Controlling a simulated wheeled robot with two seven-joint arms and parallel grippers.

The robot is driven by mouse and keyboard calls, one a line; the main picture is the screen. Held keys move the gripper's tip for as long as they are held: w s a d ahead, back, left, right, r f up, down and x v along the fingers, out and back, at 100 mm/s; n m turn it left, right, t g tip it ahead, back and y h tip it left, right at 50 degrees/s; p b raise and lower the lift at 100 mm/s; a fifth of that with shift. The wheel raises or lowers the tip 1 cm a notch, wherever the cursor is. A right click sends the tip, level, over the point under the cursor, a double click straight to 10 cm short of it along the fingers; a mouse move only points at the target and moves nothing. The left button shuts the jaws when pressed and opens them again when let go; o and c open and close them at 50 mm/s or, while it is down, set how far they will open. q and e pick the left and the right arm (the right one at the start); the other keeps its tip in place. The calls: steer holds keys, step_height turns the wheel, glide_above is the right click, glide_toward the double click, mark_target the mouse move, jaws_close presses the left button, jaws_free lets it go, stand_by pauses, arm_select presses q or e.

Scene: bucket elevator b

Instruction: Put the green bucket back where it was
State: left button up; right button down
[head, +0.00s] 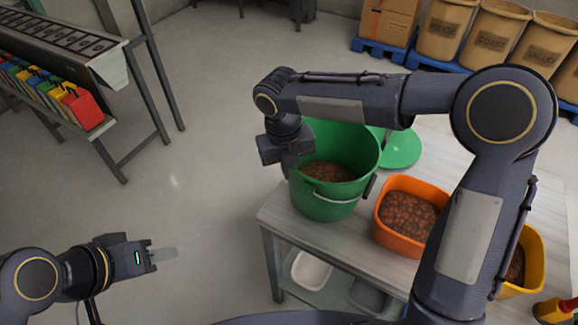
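The green bucket (338,208) is upright at the left end of the table (276,213), apparently resting on it, with brown contents inside and its wire handle hanging down in front. My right arm reaches over it from the right. My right gripper (291,168) points down at the bucket's left rim; its fingers are mostly hidden, so I cannot tell whether they grip the rim. My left gripper (163,254) is over the floor at lower left, away from the bucket.
A green disc (402,150) lies behind the bucket. An orange tub (398,240) and a yellow tub (534,262) stand to the right. Pale and grey trays sit on the lower shelf. A rack with small colored buckets (82,108) is at left. Large bins (445,32) stand behind.

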steer(key=c, duration=1.7)
jaws_free()
steer(key=r, duration=0.8)
steer(key=a+r+p, duration=0.1)
steer(key=r, duration=0.3)
steer(key=shift+r, duration=0.1)
steer(key=shift+s+d, duration=0.1)
